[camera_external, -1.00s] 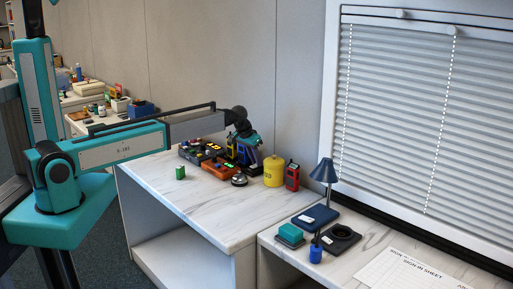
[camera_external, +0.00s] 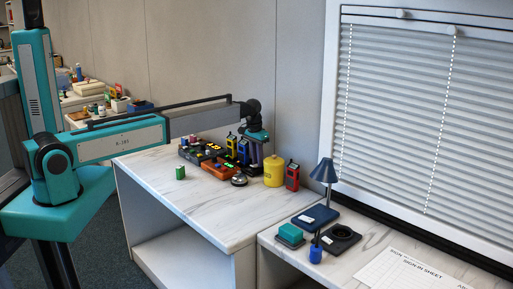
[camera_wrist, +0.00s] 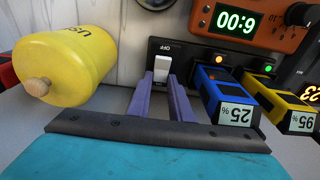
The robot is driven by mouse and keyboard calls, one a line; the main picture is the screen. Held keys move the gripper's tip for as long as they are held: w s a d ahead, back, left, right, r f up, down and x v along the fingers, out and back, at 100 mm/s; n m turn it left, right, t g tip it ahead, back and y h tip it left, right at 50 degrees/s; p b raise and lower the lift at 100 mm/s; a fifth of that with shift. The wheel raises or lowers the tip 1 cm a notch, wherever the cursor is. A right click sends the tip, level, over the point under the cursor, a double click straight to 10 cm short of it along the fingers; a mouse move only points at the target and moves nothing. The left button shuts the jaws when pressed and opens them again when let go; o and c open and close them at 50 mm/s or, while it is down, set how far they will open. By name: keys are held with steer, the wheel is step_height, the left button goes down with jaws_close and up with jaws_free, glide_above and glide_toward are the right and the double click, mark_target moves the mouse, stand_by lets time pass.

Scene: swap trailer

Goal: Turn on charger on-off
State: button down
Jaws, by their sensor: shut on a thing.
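The charger is a dark unit (camera_wrist: 200,52) against the back wall. In the external view my gripper (camera_external: 256,162) points down at the back of the table. A blue battery pack (camera_wrist: 222,92), marked 25%, and a yellow one (camera_wrist: 278,95), marked 95%, sit in the charger, with orange and green lights above them.
A yellow canister (camera_external: 273,171) stands just right of my gripper, with a red handset (camera_external: 292,176) beyond it. An orange clock unit (camera_external: 219,168) and a bell (camera_external: 239,180) are in front. The table's front (camera_external: 200,210) is mostly clear.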

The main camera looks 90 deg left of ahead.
mark_target(255, 165)
stand_by(0.3)
steer(key=c, duration=1.6)
jaws_free()
steer(key=shift+r, duration=0.15)
steer(key=shift+s+d+r+b, duration=0.15)
steer(key=shift+r+b, duration=0.35)
steer(key=shift+r, duration=1.75)
steer(key=shift+s+d+r+b, duration=0.15)
steer(key=shift+r+b, duration=0.4)
steer(key=shift+r, duration=1.7)
steer(key=shift+s+d+r+b, duration=0.15)
steer(key=shift+r+b, duration=0.35)
steer(key=shift+r, duration=1.75)
